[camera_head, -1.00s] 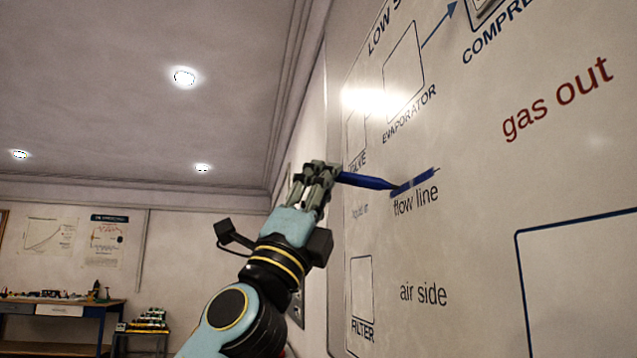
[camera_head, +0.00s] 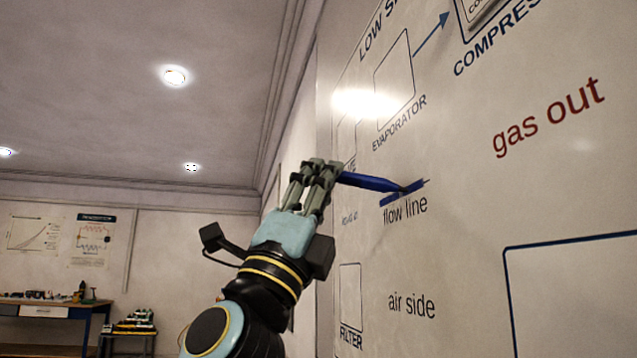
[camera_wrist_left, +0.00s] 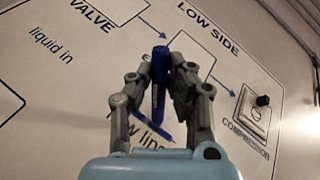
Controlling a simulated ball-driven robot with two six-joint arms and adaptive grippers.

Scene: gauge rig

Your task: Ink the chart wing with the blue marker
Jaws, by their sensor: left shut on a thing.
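The blue marker (camera_head: 368,182) is held in my left gripper (camera_head: 328,168) and points right. Its tip is at the white chart panel (camera_head: 455,250), on a short blue line (camera_head: 418,185) above the printed words "flow line". A greyer stretch shows in the line just right of the tip. In the left wrist view, the marker (camera_wrist_left: 159,75) stands upright between the two shut fingers of the left gripper (camera_wrist_left: 158,90). The blue line (camera_wrist_left: 165,131) shows partly behind the fingers there. My right gripper is not in view.
The panel carries printed boxes, arrows and labels such as "gas out" and "air side". A raised compressor block (camera_wrist_left: 252,112) sticks out from it. A workbench (camera_head: 45,312) stands far off at lower left. The space left of my arm is open.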

